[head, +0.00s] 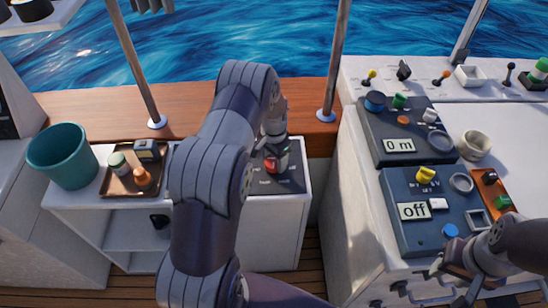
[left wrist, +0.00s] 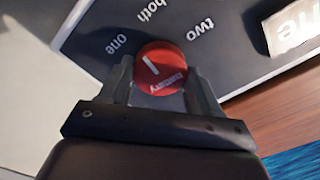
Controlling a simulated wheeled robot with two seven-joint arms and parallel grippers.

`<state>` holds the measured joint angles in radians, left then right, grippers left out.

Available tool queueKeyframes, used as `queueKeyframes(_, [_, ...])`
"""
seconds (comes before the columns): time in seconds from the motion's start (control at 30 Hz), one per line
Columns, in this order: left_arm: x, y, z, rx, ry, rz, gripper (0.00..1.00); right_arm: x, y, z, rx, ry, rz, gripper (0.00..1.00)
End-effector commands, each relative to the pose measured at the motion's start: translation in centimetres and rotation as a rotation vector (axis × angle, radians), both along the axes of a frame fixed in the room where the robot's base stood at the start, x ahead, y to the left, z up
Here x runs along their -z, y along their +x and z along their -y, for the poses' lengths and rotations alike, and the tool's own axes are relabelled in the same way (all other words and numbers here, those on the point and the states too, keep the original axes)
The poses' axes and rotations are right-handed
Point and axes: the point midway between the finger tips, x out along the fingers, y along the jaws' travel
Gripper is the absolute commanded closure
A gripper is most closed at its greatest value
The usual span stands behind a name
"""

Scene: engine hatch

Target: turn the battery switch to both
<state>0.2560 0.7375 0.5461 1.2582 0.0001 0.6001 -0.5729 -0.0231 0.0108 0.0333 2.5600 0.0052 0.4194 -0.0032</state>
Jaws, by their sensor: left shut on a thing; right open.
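The battery switch is a red round knob (left wrist: 162,66) with a white pointer line, set on a dark panel (left wrist: 95,22). The printed words "one", "both" and "two" stand around it in the left wrist view. The pointer line slants between "one" and "both". In the head view the knob (head: 270,166) sits on the low white cabinet, partly hidden by my arm. My left gripper (head: 276,155) reaches down over it, its fingers shut on the knob's sides; it also shows in the left wrist view (left wrist: 160,92). My right gripper (head: 440,284) is open at the lower right, away from the knob.
A teal bucket (head: 62,157) and a brown tray (head: 116,184) with small containers stand left of my arm. On the right console are panels reading "0 m" (head: 399,145) and "off" (head: 413,211), plus a cup (head: 474,145). A metal post (head: 335,60) rises behind.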

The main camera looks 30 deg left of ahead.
Motion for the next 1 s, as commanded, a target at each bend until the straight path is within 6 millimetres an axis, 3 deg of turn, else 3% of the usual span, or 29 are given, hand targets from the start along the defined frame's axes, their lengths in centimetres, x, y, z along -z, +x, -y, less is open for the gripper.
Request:
queueKeyframes(0.5, [-0.08,0.06,-0.04,0.358,0.0,0.001,0.68,-0.09,0.0,0.0,0.0,0.0,0.0,0.57])
queueKeyframes(1.0, [-0.08,0.06,-0.05,0.444,0.001,0.002,0.68,-0.1,0.0,0.0,0.0,0.0,0.0,0.57])
